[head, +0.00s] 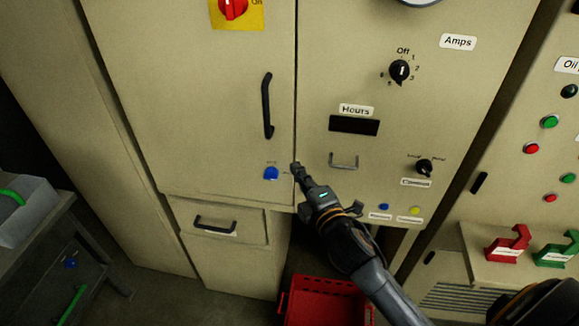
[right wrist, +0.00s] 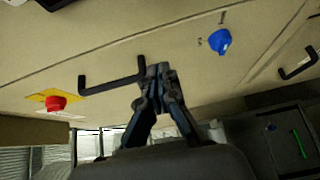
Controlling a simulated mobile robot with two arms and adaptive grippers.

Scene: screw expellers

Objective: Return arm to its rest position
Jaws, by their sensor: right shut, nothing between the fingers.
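My right gripper (head: 297,168) is shut and empty, in front of the beige cabinet (head: 200,120) near the seam between its door and the panel to the right. Its tips are just right of a blue knob (head: 271,173). In the right wrist view the closed fingers (right wrist: 158,72) show in front of the cabinet face, between a black handle (right wrist: 112,82) and the blue knob (right wrist: 220,40). I cannot tell whether the fingertips touch the surface. My left gripper is not in view.
A black door handle (head: 267,106) projects above the knob. A red crate (head: 322,300) is on the floor below my right arm. A drawer with a handle (head: 215,224) is lower left. Red (head: 508,243) and green (head: 557,250) levers stand at the right. A grey bench (head: 35,232) is at left.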

